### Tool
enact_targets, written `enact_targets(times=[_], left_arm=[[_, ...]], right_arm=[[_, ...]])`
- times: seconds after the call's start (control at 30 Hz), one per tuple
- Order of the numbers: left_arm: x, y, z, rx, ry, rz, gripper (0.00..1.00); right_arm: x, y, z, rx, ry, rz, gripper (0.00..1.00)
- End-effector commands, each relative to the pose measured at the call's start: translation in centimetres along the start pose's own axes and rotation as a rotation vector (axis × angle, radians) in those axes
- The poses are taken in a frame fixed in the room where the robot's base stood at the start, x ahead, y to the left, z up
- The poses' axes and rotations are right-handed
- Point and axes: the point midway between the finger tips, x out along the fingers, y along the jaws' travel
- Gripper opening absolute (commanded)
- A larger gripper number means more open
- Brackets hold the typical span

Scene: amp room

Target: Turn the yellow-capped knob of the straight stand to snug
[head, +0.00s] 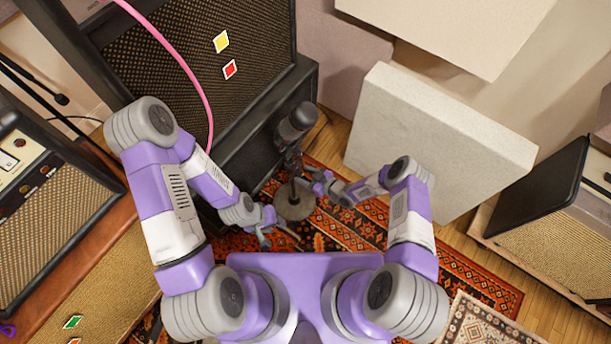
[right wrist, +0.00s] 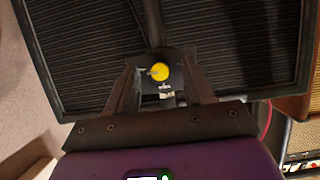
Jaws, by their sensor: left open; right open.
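The straight stand shows in the head view as a dark upright with a round grey base (head: 294,204) on the rug. A dark microphone (head: 294,124) is at its top. The yellow-capped knob (right wrist: 159,71) shows in the right wrist view, between the fingers and a little beyond them; in the head view I cannot make it out. My right gripper (head: 318,183) is open beside the stand's pole, and its spread fingers (right wrist: 162,82) flank the knob without visible contact. My left gripper (head: 266,238) is open and empty, low and left of the base.
A pink cable (head: 190,75) hangs in front. A pale panel (head: 435,140) leans at the right. The patterned rug (head: 365,225) is open around the base.

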Motion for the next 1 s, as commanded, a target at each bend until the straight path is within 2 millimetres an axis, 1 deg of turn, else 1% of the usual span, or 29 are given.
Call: enact_targets(times=[0.1, 0.13, 0.4, 0.47, 0.77, 1.0], left_arm=[[-0.03, 0.02, 0.00, 0.000, 0.000, 0.000, 0.43], [-0.04, 0.02, 0.00, 0.000, 0.000, 0.000, 0.43], [-0.03, 0.02, 0.00, 0.000, 0.000, 0.000, 0.43], [-0.03, 0.02, 0.00, 0.000, 0.000, 0.000, 0.43], [-0.20, 0.08, 0.01, 0.000, 0.000, 0.000, 0.43], [-0.73, 0.28, 0.03, 0.000, 0.000, 0.000, 0.43]], right_arm=[[-0.02, 0.00, -0.04, 0.000, 0.000, 0.000, 0.52], [-0.03, 0.00, -0.04, 0.000, 0.000, 0.000, 0.49], [-0.05, 0.01, -0.03, 0.000, 0.000, 0.000, 0.08], [-0.05, 0.01, -0.03, 0.000, 0.000, 0.000, 0.00], [-0.07, -0.07, -0.03, -0.028, -0.001, 0.012, 0.00], [-0.09, -0.25, -0.07, -0.147, -0.002, 0.060, 0.00]])
